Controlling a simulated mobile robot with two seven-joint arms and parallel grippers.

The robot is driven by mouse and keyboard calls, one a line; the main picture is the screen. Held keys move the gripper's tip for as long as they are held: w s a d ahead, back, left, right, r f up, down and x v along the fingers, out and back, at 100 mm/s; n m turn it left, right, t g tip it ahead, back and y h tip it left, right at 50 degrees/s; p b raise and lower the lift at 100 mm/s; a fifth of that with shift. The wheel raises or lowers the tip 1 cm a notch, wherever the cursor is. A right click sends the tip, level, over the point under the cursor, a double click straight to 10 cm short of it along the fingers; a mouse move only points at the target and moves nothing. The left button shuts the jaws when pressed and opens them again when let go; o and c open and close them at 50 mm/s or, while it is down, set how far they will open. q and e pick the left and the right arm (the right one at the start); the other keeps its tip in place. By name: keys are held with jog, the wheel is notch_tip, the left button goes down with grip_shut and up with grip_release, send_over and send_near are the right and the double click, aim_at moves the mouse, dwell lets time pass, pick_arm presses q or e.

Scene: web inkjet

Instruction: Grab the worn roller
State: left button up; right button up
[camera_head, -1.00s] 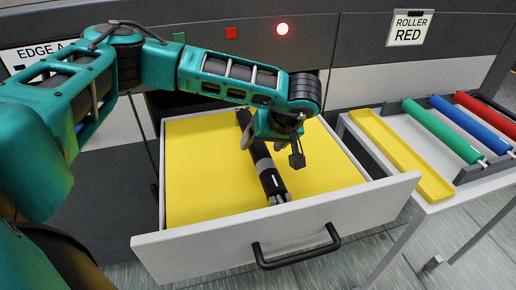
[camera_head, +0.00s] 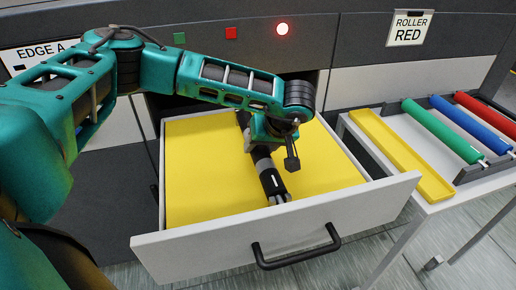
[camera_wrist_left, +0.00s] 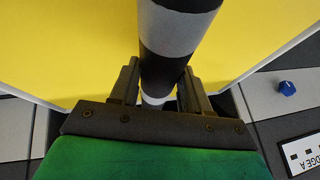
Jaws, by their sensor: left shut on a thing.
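The worn roller (camera_head: 270,181), black with grey bands, lies lengthwise in the open drawer (camera_head: 205,185) on its yellow bottom. My left gripper (camera_head: 264,148) is over the roller's upper half, with its fingers partly hidden in the head view. In the left wrist view the two fingers of the gripper (camera_wrist_left: 160,84) stand on either side of the roller (camera_wrist_left: 170,62), shut on it. The roller seems to be at the drawer bottom still; any lift is too small to tell. My right gripper is not in view.
A side table at right holds a yellow tray (camera_head: 400,155) and a rack with green (camera_head: 440,132), blue (camera_head: 470,122) and red (camera_head: 487,112) rollers. A sign (camera_head: 409,28) reads "ROLLER RED". The drawer walls surround the gripper.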

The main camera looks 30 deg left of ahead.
pick_arm(q)
grip_shut()
jog(key=shift+r, duration=0.15)
